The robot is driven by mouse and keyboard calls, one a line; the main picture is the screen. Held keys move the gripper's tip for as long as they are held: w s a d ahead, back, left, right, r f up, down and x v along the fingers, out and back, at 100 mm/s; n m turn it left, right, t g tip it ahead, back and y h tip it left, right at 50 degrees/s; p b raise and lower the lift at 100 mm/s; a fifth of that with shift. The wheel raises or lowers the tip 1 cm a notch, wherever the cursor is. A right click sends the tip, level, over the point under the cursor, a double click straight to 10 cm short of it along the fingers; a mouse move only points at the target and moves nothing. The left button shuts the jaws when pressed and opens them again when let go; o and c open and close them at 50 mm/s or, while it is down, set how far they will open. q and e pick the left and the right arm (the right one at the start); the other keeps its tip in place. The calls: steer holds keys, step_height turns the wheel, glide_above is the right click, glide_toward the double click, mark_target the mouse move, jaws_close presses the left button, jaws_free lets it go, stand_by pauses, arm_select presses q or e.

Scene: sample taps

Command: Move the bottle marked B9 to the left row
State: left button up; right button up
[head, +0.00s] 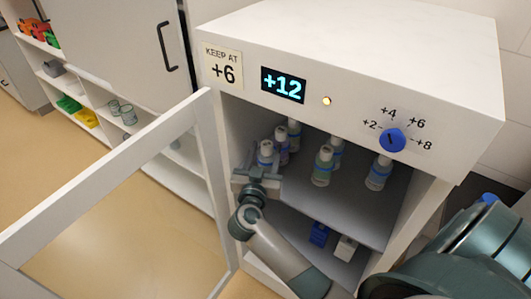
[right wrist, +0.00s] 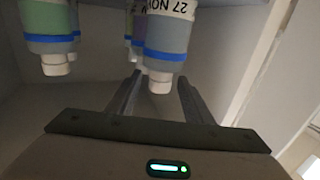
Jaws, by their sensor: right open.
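Several small capped bottles stand on the upper shelf of the open cabinet. Three form the left row, with a whitish-blue one (head: 265,154) in front; a green one (head: 322,168) leads the middle group, and a pale blue one (head: 378,174) stands alone at right. I cannot read B9 on any of them. My right gripper (head: 257,177) is open at the left row's front bottle. In the right wrist view, bottles appear upside down; a bluish bottle with "27 NOV" on its label (right wrist: 168,38) is beyond and in line with the open fingers (right wrist: 158,98). My left gripper is out of view.
The cabinet's framed door (head: 205,150) stands open at left. A display (head: 283,85) reads +12, a sign (head: 223,67) says keep at +6, and a blue dial (head: 393,140) is at right. The lower shelf holds a blue box (head: 319,234) and a white box (head: 345,248).

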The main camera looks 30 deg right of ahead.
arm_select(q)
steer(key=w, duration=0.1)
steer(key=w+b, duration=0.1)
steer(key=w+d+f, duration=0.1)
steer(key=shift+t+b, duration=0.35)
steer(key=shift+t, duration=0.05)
arm_select(e)
steer(key=v, duration=1.2)
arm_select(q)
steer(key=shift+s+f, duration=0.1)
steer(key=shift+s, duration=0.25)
